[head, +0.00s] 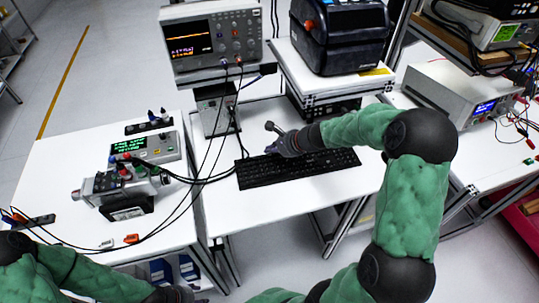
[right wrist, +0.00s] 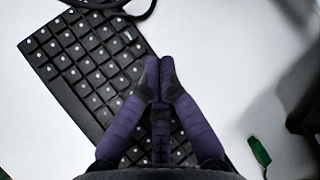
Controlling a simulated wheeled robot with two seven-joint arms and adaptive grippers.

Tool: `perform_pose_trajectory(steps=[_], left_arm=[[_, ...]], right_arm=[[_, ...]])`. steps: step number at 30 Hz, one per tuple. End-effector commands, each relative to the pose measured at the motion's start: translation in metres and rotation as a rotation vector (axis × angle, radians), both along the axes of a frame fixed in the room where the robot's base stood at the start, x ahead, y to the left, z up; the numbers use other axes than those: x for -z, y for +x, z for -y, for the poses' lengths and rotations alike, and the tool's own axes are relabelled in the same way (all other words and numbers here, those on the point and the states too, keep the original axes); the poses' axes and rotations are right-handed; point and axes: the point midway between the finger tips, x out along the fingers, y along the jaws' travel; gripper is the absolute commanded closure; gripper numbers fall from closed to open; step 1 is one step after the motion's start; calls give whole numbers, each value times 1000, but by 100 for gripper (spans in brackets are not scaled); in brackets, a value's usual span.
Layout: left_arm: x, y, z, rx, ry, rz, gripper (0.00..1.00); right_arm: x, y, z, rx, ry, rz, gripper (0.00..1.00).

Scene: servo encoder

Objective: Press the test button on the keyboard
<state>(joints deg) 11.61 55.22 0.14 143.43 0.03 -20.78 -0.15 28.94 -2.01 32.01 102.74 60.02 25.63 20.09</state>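The black keyboard (head: 315,170) lies on the middle white table in the head view. It also shows at a slant in the right wrist view (right wrist: 75,65). No key can be told apart as the test button. My right gripper (head: 270,149) is over the back edge of the keyboard, left of its middle. In the right wrist view its purple fingers (right wrist: 160,72) are closed together and hold nothing, with the tips near the keyboard's edge; contact cannot be told. My left gripper (head: 180,294) is low at the bottom edge, partly cut off, its fingers unclear.
An oscilloscope (head: 213,42) and a black printer (head: 340,32) stand behind the keyboard. Black cables (head: 228,120) hang down left of it. A servo rig (head: 120,190) and a small display box (head: 145,147) occupy the left table. The table in front of the keyboard is clear.

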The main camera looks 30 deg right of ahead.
Motion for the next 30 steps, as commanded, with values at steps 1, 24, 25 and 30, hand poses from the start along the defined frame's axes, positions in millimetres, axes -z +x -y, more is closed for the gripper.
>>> perform_pose_trajectory(steps=[1, 24, 25, 30], left_arm=[[-4, 0, 0, 0, 0, 0, 52], [-42, 0, 0, 0, 0, 0, 52], [-42, 0, 0, 0, 0, 0, 52], [-42, 0, 0, 0, 0, 0, 52]], right_arm=[[-4, 0, 0, 0, -1, 1, 100], [-49, 0, 0, 1, 0, 1, 100], [-49, 0, 0, 0, 0, 0, 100], [-49, 0, 0, 0, 0, 0, 100]])
